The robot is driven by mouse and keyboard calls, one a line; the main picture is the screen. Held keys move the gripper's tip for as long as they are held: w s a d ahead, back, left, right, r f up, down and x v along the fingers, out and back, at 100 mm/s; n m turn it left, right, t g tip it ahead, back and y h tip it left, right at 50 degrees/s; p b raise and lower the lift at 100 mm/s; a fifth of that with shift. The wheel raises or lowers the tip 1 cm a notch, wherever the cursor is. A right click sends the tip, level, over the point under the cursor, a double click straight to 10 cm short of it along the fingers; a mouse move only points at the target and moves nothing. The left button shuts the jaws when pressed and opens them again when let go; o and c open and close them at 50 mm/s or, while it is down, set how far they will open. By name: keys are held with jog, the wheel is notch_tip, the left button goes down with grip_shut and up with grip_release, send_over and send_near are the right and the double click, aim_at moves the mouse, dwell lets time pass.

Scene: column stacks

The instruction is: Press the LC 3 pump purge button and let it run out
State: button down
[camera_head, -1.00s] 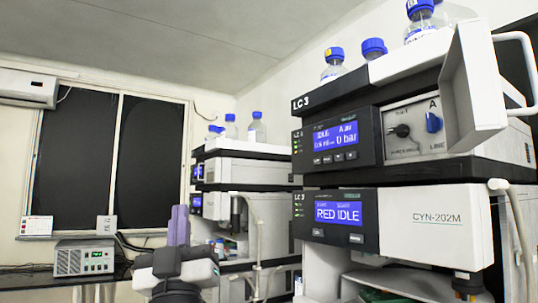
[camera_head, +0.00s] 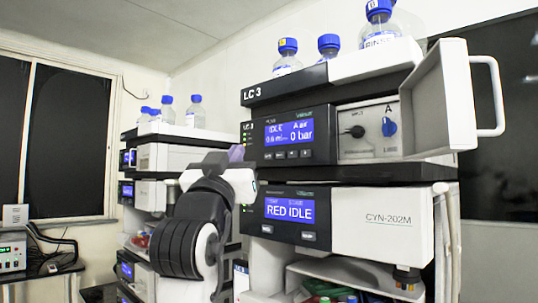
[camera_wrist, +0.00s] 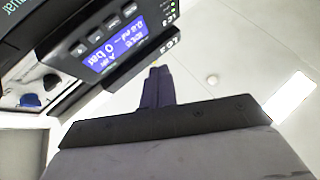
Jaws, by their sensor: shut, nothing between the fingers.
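The LC 3 pump module (camera_head: 251,153) has a dark front panel with a lit blue display (camera_head: 289,132) reading IDLE and 0 bar. A row of small buttons (camera_head: 292,154) lies below the display; their labels are too small to read. In the wrist view, the tilted display (camera_wrist: 118,45) and its buttons (camera_wrist: 97,37) show at upper left. My gripper (camera_head: 237,153), with purple fingers, is just left of the pump panel in the picture, at about button height. Its fingers are shut and empty in the wrist view (camera_wrist: 155,72). I see no contact with a button.
A valve compartment with a blue knob (camera_head: 389,127) sits right of the display, with its white door (camera_head: 440,95) swung open. Blue-capped bottles (camera_head: 328,47) stand on top. Another instrument stack (camera_head: 165,157) stands behind at left.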

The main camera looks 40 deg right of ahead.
jog(key=p, duration=0.2)
send_near(277, 148)
jog(key=shift+w+d+r, duration=0.45)
jog(key=shift+w+r, duration=0.15)
jog(key=shift+r, duration=0.2)
jog(key=shift+w+d+r, duration=0.5)
jog(key=shift+w+r, duration=0.1)
jog(key=shift+r, duration=0.15)
jog(key=shift+d, duration=0.1)
dwell(1.0)
jog(key=shift+d, duration=0.35)
jog(key=shift+d+p, duration=0.4)
dwell(0.5)
jog(key=shift+a, duration=0.85)
jog(key=shift+s+a+b, duration=0.2)
jog(key=shift+a+b, duration=0.55)
jog(key=shift+a, duration=1.75)
